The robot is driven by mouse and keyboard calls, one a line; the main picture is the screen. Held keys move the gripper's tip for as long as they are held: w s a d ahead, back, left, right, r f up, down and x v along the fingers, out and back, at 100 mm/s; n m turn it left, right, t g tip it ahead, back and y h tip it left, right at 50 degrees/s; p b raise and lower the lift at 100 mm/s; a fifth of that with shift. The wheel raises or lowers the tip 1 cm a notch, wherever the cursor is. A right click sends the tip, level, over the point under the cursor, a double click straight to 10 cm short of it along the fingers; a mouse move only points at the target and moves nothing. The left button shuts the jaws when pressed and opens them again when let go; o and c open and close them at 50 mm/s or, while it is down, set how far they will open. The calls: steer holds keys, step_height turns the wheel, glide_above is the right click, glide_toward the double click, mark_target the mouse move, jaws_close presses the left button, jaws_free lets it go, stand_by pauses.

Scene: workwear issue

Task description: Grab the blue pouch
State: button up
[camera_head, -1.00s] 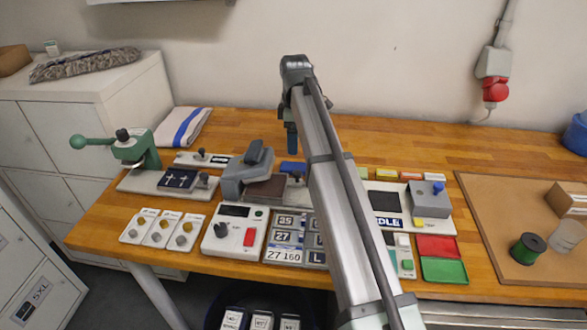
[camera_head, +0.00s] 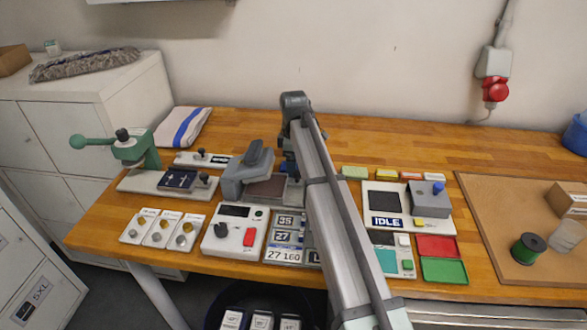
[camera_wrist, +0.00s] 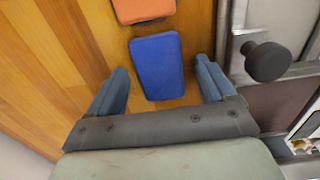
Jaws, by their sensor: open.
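The blue pouch (camera_wrist: 157,66) lies flat on the wooden table in the wrist view. In the head view my arm and gripper hide most of it. My gripper (camera_wrist: 161,68) is open and empty, with one finger on each side of the pouch's near part and a gap between each finger and the pouch. I cannot tell how far the fingertips are above the table. In the head view my gripper (camera_head: 289,164) is low behind the grey press.
An orange block-like item (camera_wrist: 143,9) lies just beyond the pouch. A black knob (camera_wrist: 267,62) on a metal fixture is close to the right finger. The grey press (camera_head: 245,172) stands to the left. The table's back strip (camera_head: 400,140) is clear.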

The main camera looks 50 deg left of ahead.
steer(key=shift+c, duration=0.4)
steer(key=c, duration=1.1)
steer(key=shift+o, duration=0.2)
steer(key=shift+r, duration=0.1)
